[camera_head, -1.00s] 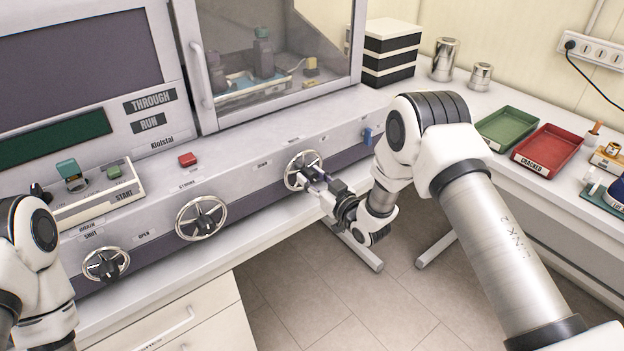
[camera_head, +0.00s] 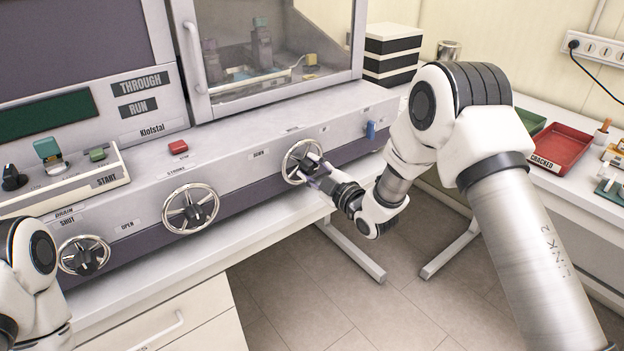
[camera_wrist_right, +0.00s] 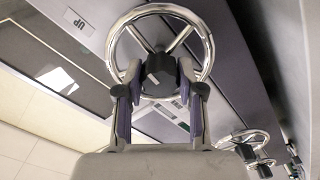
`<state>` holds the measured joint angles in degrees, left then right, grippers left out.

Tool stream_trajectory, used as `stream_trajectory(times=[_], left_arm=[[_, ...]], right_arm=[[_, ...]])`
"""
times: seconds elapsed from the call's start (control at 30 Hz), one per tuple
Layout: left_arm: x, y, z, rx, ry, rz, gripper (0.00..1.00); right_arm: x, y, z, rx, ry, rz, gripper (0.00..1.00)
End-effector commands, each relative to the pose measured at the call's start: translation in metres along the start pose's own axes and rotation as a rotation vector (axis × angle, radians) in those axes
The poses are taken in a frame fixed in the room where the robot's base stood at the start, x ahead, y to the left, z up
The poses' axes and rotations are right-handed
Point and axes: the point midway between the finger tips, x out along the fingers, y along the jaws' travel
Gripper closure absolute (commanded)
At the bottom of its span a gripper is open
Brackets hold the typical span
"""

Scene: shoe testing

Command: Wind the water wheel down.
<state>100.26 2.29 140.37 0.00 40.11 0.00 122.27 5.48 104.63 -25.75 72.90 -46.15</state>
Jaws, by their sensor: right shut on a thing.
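The water wheel is the rightmost chrome handwheel (camera_head: 286,152) on the machine's front, with a "DOWN" label (camera_head: 260,153) to its left. It also fills the upper middle of the right wrist view (camera_wrist_right: 160,9), beside an "UP" label (camera_wrist_right: 80,22). My right gripper (camera_head: 311,169) is at the wheel's middle. In the wrist view its two fingers (camera_wrist_right: 160,78) are on either side of the wheel's dark hub (camera_wrist_right: 160,70), shut on it. My left arm shows at the lower left edge, and its gripper is out of view.
Two more handwheels (camera_head: 190,209) (camera_head: 84,255) stick out of the panel to the left. A blue switch (camera_head: 371,130) sits right of the water wheel. A red tray (camera_head: 562,147) and a green tray (camera_head: 529,124) lie on the right bench. Open floor shows below.

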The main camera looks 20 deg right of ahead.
Motion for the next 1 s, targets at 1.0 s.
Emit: stream_trajectory(times=[1.0], left_arm=[[0.079, -0.001, 0.000, 0.000, 0.000, 0.000, 0.58]], right_arm=[[0.000, -0.001, 0.000, -0.645, 0.002, 0.000, 0.97]])
